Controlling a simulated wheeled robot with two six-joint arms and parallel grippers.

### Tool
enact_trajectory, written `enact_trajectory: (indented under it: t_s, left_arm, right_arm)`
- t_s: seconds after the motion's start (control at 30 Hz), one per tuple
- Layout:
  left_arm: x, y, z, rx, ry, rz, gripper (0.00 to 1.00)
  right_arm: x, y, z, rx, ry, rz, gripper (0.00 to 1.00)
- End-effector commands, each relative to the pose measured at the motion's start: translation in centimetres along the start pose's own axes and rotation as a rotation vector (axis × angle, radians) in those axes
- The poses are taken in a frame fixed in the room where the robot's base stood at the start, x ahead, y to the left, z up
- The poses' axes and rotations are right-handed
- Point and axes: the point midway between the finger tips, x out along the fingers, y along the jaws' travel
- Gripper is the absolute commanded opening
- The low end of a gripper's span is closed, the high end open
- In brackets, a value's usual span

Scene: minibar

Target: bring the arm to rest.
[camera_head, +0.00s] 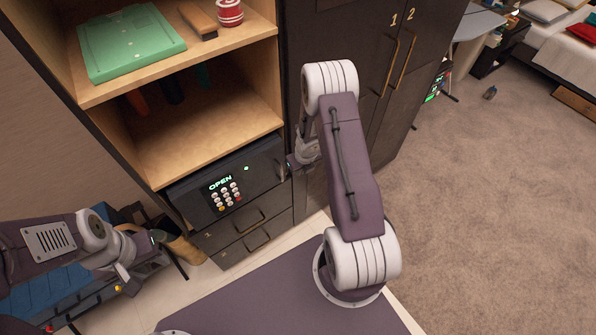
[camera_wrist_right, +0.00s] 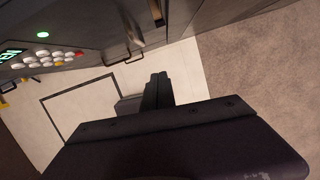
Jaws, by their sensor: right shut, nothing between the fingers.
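My right arm reaches forward from the lower middle of the head view, bent at a purple link. Its right gripper (camera_head: 298,162) is small and partly hidden there, close to the right end of the safe's front. In the right wrist view the dark fingers of the right gripper (camera_wrist_right: 158,88) are together and empty, above the pale floor strip. My left arm comes in from the left edge of the head view. Its left gripper (camera_head: 130,282) is low at the left, and its fingers are not clear.
The black safe (camera_head: 235,180) reads OPEN with a green light; its door looks closed. Drawers with handles (camera_head: 252,222) are below it. Shelves above hold a green box (camera_head: 130,42), a brown brush-like object (camera_head: 198,20) and a red-striped item (camera_head: 229,12). Carpet (camera_head: 490,190) at right is largely clear.

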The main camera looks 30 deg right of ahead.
Motion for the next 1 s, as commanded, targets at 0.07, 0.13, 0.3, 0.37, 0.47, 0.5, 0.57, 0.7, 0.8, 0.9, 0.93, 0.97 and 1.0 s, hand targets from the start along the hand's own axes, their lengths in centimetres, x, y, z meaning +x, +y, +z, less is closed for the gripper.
enact_trajectory:
  t_s: [0.07, 0.13, 0.3, 0.37, 0.47, 0.5, 0.57, 0.7, 0.8, 0.9, 0.93, 0.97, 1.0]
  left_arm:
    - [0.0, 0.0, 0.0, 0.000, 0.000, 0.000, 0.36]
    - [0.0, 0.0, 0.0, 0.000, -0.001, 0.000, 0.36]
    - [0.0, 0.0, 0.0, 0.000, 0.000, 0.000, 0.36]
    - [0.5, 0.0, 0.1, 0.000, 0.000, 0.000, 0.36]
    - [2.4, -0.1, 0.3, 0.000, 0.000, 0.000, 0.36]
    - [3.6, -0.1, 0.4, 0.000, 0.000, 0.000, 0.36]
    - [5.2, -0.1, 0.6, 0.000, -0.001, 0.000, 0.36]
    - [8.6, -0.2, 0.9, 0.000, -0.001, 0.000, 0.36]
    - [10.1, -0.2, 1.1, 0.000, -0.001, 0.000, 0.36]
    - [10.9, -0.2, 1.2, 0.000, -0.001, 0.000, 0.36]
    - [11.0, -0.2, 1.2, 0.000, -0.001, 0.000, 0.36]
    - [10.8, -0.2, 1.1, 0.000, -0.001, 0.000, 0.36]
    - [10.6, -0.2, 1.1, 0.000, 0.000, 0.000, 0.36]
  right_arm:
    - [-0.1, 0.0, 0.0, 0.000, 0.000, 0.000, 0.00]
    - [-0.1, 0.0, 0.0, 0.000, 0.000, 0.000, 0.00]
    - [0.0, 0.0, 0.0, 0.000, 0.000, 0.000, 0.00]
    - [0.5, 0.3, 0.0, -0.009, -0.001, 0.002, 0.00]
    - [-0.2, 1.5, 3.0, -0.058, -0.074, -0.009, 0.00]
    - [-1.2, 2.5, 4.7, -0.086, -0.123, -0.013, 0.00]
    - [-3.2, 4.3, 6.6, -0.059, -0.194, -0.014, 0.00]
    - [-8.5, 7.1, 6.6, 0.440, -0.316, 0.005, 0.00]
    - [-10.8, 8.1, 2.9, 1.036, -0.316, 0.053, 0.00]
    - [-11.6, 9.1, -3.0, 1.731, -0.227, 0.078, 0.00]
    - [-11.7, 9.4, -5.0, 1.943, -0.185, 0.067, 0.00]
    - [-11.8, 9.8, -6.9, 2.155, -0.139, 0.044, 0.00]
    - [-11.9, 10.3, -9.2, 2.413, -0.079, -0.005, 0.00]
